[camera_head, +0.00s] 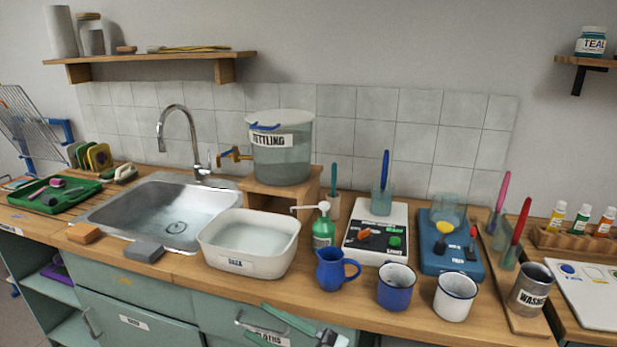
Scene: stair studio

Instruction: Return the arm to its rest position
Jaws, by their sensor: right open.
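My right gripper (256,320) shows at the bottom edge, in front of the cabinet drawers and below the counter's front edge. Its two pale green fingers point up and left and are apart, with nothing seen between them. The rest of my right arm is cut off by the bottom of the picture, apart from a small grey-white part beside the fingers. My left gripper is not in view.
The drawer handle (262,328) is close to my fingers. Above on the wooden counter stand a white basin (248,261), a blue jug (331,270), a blue mug (396,291) and a white mug (455,298). The sink (160,205) is at left.

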